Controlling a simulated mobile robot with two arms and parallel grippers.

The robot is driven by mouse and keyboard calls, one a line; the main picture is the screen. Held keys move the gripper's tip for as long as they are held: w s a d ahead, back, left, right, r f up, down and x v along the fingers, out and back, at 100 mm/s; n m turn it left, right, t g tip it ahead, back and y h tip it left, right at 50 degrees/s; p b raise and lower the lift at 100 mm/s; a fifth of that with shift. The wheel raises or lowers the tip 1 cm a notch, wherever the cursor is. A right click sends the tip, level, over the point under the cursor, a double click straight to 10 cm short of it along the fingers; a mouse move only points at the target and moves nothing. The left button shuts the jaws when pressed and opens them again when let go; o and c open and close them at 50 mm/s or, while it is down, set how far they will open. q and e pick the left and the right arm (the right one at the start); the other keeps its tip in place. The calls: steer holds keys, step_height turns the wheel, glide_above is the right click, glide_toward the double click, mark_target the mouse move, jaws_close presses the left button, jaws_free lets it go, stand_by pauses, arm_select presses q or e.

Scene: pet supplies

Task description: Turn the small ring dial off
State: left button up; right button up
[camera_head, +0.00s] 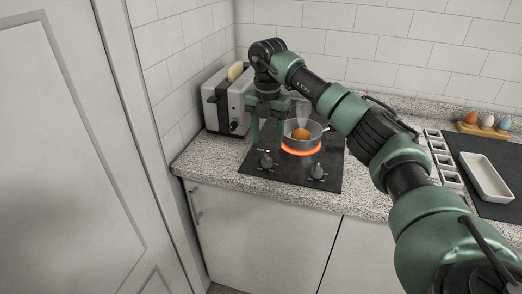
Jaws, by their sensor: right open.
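A black cooktop (334,175) is set in the speckled counter. Two dials stand at its front edge: a left dial (266,161) with a small red light by it, and a right dial (318,171). I cannot tell from their marks which one serves the small ring. A ring (301,150) glows orange under a pan (290,131) with something orange-brown in it. My right gripper (268,136) is open, pointing down, its fingers above and behind the left dial. It appears apart from the dial. It hides part of the cooktop's left side. My left gripper is not in view.
A toaster (223,101) with bread (236,72) stands close left of the gripper. To the right are a compartment tray (441,156), a white dish (486,177) on a dark mat, and an egg holder (483,131) with eggs. The counter's front left is clear.

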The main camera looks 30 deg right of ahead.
mark_target(267, 156)
steer(key=f, duration=0.2)
steer(key=s+f, duration=0.1)
steer(key=f, duration=0.1)
steer(key=shift+a+f+p, duration=0.1)
steer(key=shift+p, duration=0.2)
steer(key=shift+w+f, duration=0.15)
steer(key=shift+f, duration=0.35)
steer(key=shift+w+f, duration=0.15)
steer(key=shift+f, duration=0.65)
steer(key=c, duration=0.9)
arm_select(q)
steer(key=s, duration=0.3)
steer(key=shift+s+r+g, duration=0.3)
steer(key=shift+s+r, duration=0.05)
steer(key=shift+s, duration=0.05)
arm_select(e)
jaws_close()
